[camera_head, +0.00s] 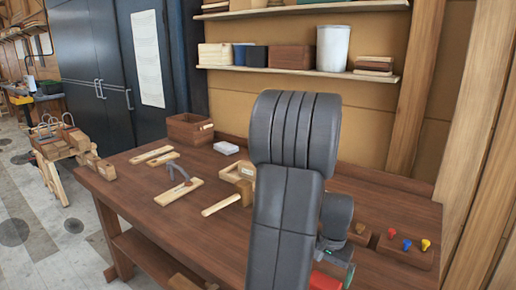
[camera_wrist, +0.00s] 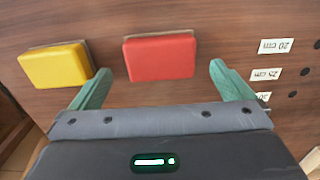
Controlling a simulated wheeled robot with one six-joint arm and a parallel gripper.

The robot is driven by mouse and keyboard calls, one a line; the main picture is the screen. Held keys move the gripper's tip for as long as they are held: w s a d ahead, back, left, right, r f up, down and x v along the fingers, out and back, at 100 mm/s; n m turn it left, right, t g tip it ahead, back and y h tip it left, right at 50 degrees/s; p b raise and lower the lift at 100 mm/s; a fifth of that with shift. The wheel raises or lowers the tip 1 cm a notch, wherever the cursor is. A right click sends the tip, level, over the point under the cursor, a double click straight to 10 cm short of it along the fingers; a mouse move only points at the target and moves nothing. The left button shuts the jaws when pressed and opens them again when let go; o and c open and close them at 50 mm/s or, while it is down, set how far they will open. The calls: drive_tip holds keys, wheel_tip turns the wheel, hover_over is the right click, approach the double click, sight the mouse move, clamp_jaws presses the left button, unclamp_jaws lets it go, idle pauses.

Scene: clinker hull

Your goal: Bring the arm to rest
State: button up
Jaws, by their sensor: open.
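My arm rises in the middle of the head view, and its links hide part of the bench. My gripper (camera_wrist: 160,70) shows in the wrist view with two green fingers spread wide and nothing held between them. In the head view the gripper is mostly hidden behind my arm. A red block (camera_wrist: 160,58) lies on the wooden surface beyond and between the fingertips. A yellow block (camera_wrist: 55,65) lies to the left, close to the left fingertip; I cannot tell how far below the fingers they are. A red piece (camera_head: 325,281) shows at the bottom of the head view.
The wooden workbench (camera_head: 130,205) holds a mallet (camera_head: 222,204), a wooden box (camera_head: 190,129), flat wooden pieces and a block with coloured pegs (camera_head: 405,251). Shelves (camera_head: 300,71) with bins hang behind. Labels (camera_wrist: 275,46) and dark holes are at the right of the wrist view.

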sight(324, 282)
wheel_tip(324, 282, down, 6)
drive_tip(key=shift+f, duration=0.1)
drive_tip(key=shift+w+r, duration=0.1)
drive_tip(key=shift+r, duration=1.2)
